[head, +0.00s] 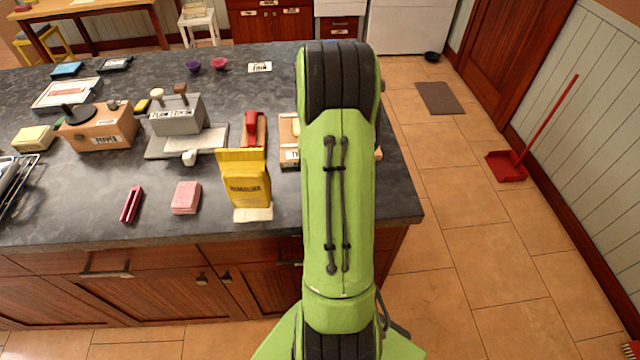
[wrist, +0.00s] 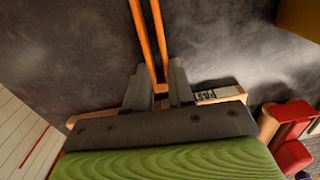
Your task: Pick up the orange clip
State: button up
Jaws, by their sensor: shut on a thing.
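The orange clip (wrist: 148,40) shows in the wrist view as two long thin orange prongs reaching up from between my fingers. My gripper (wrist: 160,88) is shut on its lower end, one dark finger on each side. The prongs stand slightly apart at the top of the picture, and their far ends are cut off. I cannot tell how high the clip is above the counter. In the head view my green arm hides the gripper and the clip.
A labelled wooden box (head: 288,155) lies partly behind my arm; its edge (wrist: 232,92) shows under my gripper. Left of it are a red object (head: 252,130) on a wooden base and a yellow bag (head: 245,180). The dark counter (head: 100,190) ends right of my arm.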

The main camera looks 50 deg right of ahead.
grip_shut()
notch_tip(320, 180, up, 10)
jog(key=p, duration=0.2)
